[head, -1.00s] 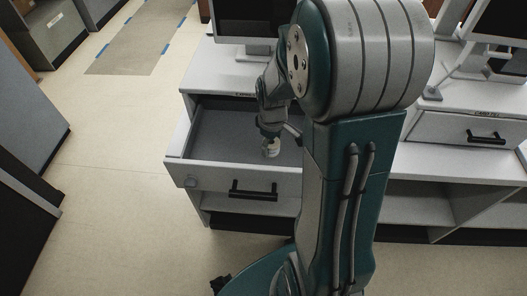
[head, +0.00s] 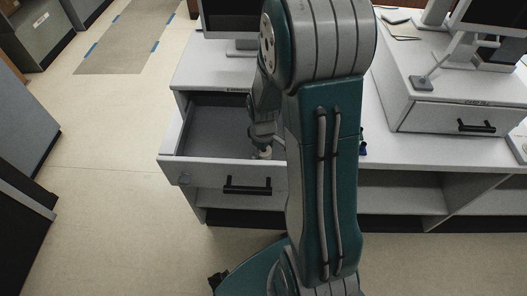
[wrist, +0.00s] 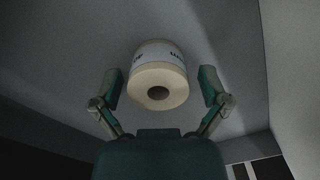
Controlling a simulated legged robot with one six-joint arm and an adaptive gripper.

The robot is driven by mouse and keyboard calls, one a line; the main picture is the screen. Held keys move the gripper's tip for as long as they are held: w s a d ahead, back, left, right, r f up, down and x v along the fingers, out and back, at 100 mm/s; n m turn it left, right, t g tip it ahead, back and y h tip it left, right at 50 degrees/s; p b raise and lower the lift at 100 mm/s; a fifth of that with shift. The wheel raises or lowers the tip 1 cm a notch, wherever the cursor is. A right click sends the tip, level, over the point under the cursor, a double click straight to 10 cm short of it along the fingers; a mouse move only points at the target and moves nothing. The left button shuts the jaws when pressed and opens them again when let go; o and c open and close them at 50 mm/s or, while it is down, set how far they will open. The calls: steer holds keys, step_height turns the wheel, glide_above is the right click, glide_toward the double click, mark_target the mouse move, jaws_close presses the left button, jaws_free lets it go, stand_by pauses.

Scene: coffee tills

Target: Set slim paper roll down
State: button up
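The slim paper roll (wrist: 158,76) is cream with a white printed band and a dark core hole in the end facing the wrist camera. It also shows small and pale in the head view (head: 265,153), inside the open drawer (head: 225,176). My gripper (wrist: 161,86) is open, with one finger on each side of the roll and a visible gap to both. In the head view, my gripper (head: 263,141) is low in the drawer at the roll, partly hidden by my arm. The roll's contact with the drawer floor is hidden.
A monitor (head: 229,20) stands on the counter behind. A closed drawer unit (head: 462,118) and a screen on a stand are at the right. Open floor lies to the left.

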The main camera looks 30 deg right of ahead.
steer(key=shift+a, duration=0.2)
step_height(320, 180, up, 12)
steer(key=s+a+r+m+t, duration=0.5)
steer(key=s+a+r, duration=0.5)
steer(key=s+r, duration=0.2)
steer(key=shift+s+a+r+t, duration=0.3)
steer(key=shift+s+r, duration=0.05)
steer(key=shift+r, duration=0.5)
stand_by(0.8)
